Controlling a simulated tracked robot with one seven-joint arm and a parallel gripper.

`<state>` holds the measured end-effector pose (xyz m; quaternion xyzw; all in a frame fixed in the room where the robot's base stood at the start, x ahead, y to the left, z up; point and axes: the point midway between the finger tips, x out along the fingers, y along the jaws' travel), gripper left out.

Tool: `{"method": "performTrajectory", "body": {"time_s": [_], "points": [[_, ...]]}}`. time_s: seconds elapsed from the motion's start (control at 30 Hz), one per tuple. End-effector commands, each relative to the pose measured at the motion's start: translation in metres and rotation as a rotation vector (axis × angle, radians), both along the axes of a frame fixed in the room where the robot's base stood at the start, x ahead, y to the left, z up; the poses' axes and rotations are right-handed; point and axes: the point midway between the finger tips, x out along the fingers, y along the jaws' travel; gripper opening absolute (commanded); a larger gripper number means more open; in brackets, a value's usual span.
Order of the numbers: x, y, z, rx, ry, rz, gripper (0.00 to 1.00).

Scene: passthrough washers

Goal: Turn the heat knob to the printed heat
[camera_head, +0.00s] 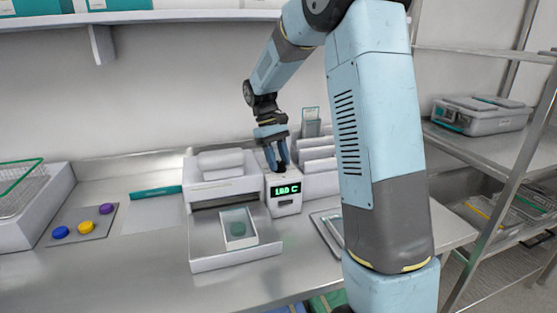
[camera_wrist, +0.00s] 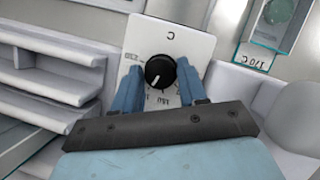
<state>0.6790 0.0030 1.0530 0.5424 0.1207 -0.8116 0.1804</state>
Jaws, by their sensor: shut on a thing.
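The black heat knob (camera_wrist: 160,71) with a white pointer line sits on a white dial plate (camera_wrist: 170,40) in the wrist view. The pointer aims down and slightly left there, toward one of the inverted printed numbers, which I cannot read surely. My gripper (camera_wrist: 159,78) has its two blue fingers shut on the knob, one on each side. In the head view my gripper (camera_head: 279,168) reaches down onto the top of the white heat unit (camera_head: 286,209), hiding the knob. Its green display (camera_head: 286,190) seems to read 180 C. A printed card (camera_wrist: 256,58) shows inverted, small text ending in C.
A white machine with an open tray (camera_head: 236,255) stands left of the heat unit, and white racks (camera_head: 318,150) stand right and behind. Coloured discs (camera_head: 84,227) lie on a grey mat at left.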

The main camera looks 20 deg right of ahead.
Motion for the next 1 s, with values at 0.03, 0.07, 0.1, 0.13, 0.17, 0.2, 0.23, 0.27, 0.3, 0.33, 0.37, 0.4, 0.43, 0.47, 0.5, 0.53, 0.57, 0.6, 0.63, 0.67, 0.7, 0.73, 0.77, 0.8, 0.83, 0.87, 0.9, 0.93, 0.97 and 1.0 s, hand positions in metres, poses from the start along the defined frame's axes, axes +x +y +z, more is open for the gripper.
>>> {"method": "performTrajectory", "body": {"time_s": [0.03, 0.07, 0.1, 0.13, 0.17, 0.2, 0.23, 0.27, 0.3, 0.33, 0.37, 0.4, 0.43, 0.47, 0.5, 0.53, 0.57, 0.6, 0.63, 0.67, 0.7, 0.73, 0.77, 0.8, 0.83, 0.87, 0.9, 0.93, 0.97, 1.0], "points": [[0.001, 0.000, 0.000, 0.000, -0.002, 0.000, 0.12], [0.001, 0.000, 0.000, 0.000, -0.002, -0.001, 0.12], [0.001, 0.000, 0.000, 0.000, -0.002, -0.001, 0.12], [0.001, 0.000, 0.000, 0.000, -0.002, -0.001, 0.12], [0.001, 0.000, 0.000, 0.001, -0.002, -0.001, 0.12], [0.000, 0.000, 0.000, 0.000, -0.001, -0.001, 0.43], [0.000, 0.000, 0.000, 0.000, -0.001, -0.001, 0.46], [0.000, 0.000, 0.000, 0.000, -0.001, -0.001, 0.49], [0.000, 0.000, 0.000, 0.000, -0.001, -0.001, 0.52], [0.000, 0.000, 0.000, 0.000, -0.001, -0.001, 0.55], [0.000, 0.000, 0.000, 0.000, -0.001, -0.001, 0.58], [0.000, 0.000, 0.000, 0.000, 0.000, -0.001, 0.62], [0.000, 0.000, 0.000, 0.000, 0.000, -0.001, 0.65], [0.000, 0.000, 0.000, 0.000, 0.000, -0.001, 0.65], [0.000, 0.000, 0.000, 0.000, 0.000, -0.001, 0.65], [0.000, 0.000, 0.000, 0.000, 0.000, -0.001, 0.65], [0.000, 0.000, 0.000, -0.001, 0.000, -0.002, 0.65], [0.000, 0.000, 0.000, -0.001, 0.000, -0.002, 0.65], [0.000, 0.000, 0.000, -0.001, 0.000, -0.002, 0.65], [0.000, 0.000, 0.000, -0.001, 0.000, -0.002, 0.65], [0.000, 0.000, 0.001, -0.001, 0.000, -0.002, 0.65], [0.001, 0.000, 0.002, -0.001, 0.000, -0.002, 0.65], [0.002, 0.000, 0.003, -0.001, 0.000, -0.002, 0.65], [0.003, 0.001, 0.006, 0.000, -0.001, -0.002, 0.65], [0.004, 0.001, 0.009, 0.000, -0.001, -0.002, 0.65], [0.005, 0.002, 0.012, 0.000, -0.002, -0.002, 0.65], [0.007, 0.003, 0.017, 0.000, -0.002, -0.002, 0.65], [0.009, 0.004, 0.022, 0.000, -0.002, -0.002, 0.65], [0.011, 0.004, 0.027, 0.000, -0.003, -0.001, 0.65], [0.014, 0.006, 0.034, 0.001, -0.002, -0.001, 0.65]]}}
